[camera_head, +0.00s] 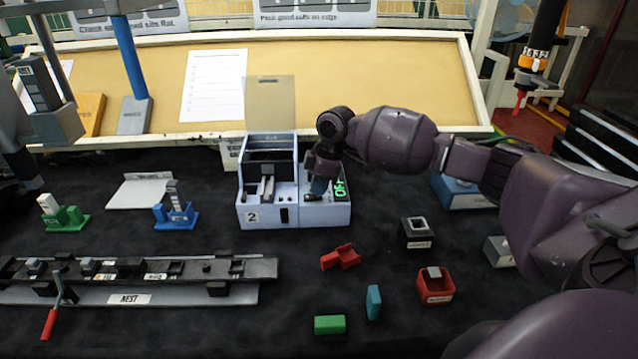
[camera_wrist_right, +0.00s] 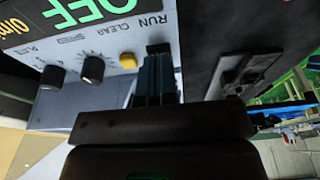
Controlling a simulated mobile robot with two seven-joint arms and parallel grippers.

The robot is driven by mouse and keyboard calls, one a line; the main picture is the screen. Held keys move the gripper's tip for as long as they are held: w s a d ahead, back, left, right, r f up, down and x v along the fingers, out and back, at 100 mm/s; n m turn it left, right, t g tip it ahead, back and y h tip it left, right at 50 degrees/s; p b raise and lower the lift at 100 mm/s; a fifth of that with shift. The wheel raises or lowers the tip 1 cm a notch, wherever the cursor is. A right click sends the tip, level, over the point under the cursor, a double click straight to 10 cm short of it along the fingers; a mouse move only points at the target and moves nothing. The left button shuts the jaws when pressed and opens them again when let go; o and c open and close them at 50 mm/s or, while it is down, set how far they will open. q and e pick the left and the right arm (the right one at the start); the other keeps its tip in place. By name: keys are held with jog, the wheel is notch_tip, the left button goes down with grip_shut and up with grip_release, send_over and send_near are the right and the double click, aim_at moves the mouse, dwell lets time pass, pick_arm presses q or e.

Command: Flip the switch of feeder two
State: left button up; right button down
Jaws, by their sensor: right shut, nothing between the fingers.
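Feeder two (camera_head: 252,216) is a pale blue-grey unit with a "2" label, standing at the back middle of the dark table. Its green display (camera_head: 341,188) reads OFF; the display also shows in the right wrist view (camera_wrist_right: 85,12). My right gripper (camera_head: 318,187) is shut and empty, its fingers pointing down at the feeder's control panel. In the right wrist view the fingers (camera_wrist_right: 155,78) are close to the panel (camera_wrist_right: 115,45), beside the RUN label and a yellow button (camera_wrist_right: 128,61). The fingers hide the panel beyond them; I cannot tell whether they touch it. Dark parts of my left arm show at the left edge; its jaws are unclear.
Two black knobs (camera_wrist_right: 92,69) sit near the yellow button. A long rail marked NEST (camera_head: 130,299) lies front left. Green (camera_head: 65,218) and blue (camera_head: 176,216) fixtures stand behind it. Red (camera_head: 436,289) and black (camera_head: 416,233) bins and loose coloured clips lie right of centre.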

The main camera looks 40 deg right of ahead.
jog(key=shift+f, duration=0.1)
jog(key=shift+s+d+f+y+p, duration=0.15)
jog(key=shift+f+y+p, duration=0.15)
jog(key=shift+y, duration=0.1)
jog(key=shift+r, duration=0.1)
jog(key=shift+w+a+r, duration=0.15)
jog(key=shift+w+a, duration=0.1)
jog(key=shift+a, duration=0.15)
jog(key=shift+w+a+r+p, duration=0.1)
jog(key=shift+w+a+p, duration=0.1)
jog(key=shift+a+p, duration=0.15)
jog(key=shift+d, duration=0.1)
